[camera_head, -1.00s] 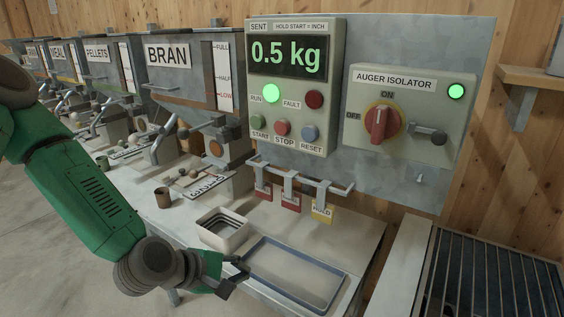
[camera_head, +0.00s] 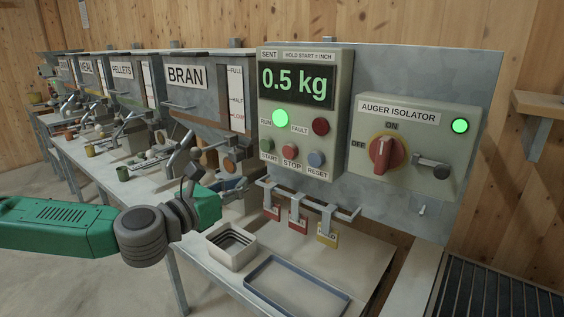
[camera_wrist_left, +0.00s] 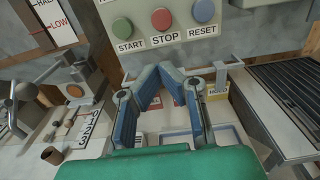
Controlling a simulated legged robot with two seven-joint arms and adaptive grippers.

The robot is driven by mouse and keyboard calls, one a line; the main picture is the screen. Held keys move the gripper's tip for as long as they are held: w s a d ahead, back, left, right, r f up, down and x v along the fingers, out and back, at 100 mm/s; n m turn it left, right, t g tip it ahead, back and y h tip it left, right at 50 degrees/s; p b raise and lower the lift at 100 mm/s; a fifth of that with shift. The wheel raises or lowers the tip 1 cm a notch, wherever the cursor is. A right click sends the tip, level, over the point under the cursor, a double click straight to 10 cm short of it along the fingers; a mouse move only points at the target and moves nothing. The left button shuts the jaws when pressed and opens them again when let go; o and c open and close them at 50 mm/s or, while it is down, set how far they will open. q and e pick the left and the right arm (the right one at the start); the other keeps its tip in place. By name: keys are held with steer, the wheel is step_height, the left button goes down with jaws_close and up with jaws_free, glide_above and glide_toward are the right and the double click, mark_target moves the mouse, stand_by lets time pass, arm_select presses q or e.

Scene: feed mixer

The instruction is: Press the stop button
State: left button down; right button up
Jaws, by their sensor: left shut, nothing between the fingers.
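The red stop button (camera_head: 290,150) is on the grey control box (camera_head: 335,68), between the green start button (camera_head: 267,145) and the blue reset button (camera_head: 317,159). In the left wrist view the stop button (camera_wrist_left: 161,19) is near the top centre, above its STOP label. My left gripper (camera_head: 193,160) is shut and empty, to the left of the box and apart from the buttons. In the left wrist view its fingertips (camera_wrist_left: 160,72) meet below the STOP label. The display reads 0.5 kg and the green run lamp (camera_head: 280,118) is lit. My right gripper is not in view.
Tags hang from a rail (camera_head: 310,200) under the box. A square container (camera_head: 231,246) and a blue-rimmed tray (camera_head: 296,287) are on the bench. The auger isolator (camera_head: 416,143) has a red knob at ON. The bran hopper (camera_head: 206,100) stands left.

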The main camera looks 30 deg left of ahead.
arm_select(q)
steer(key=shift+a, duration=0.1)
steer(key=shift+w+f, duration=0.1)
steer(key=b, duration=0.2)
glide_toward(290, 151)
step_height(290, 151, down, 3)
steer(key=a, duration=0.1)
steer(key=w, duration=0.8)
steer(key=shift+d+r, duration=0.2)
steer(key=shift+r, duration=0.05)
steer(key=shift+w, duration=0.1)
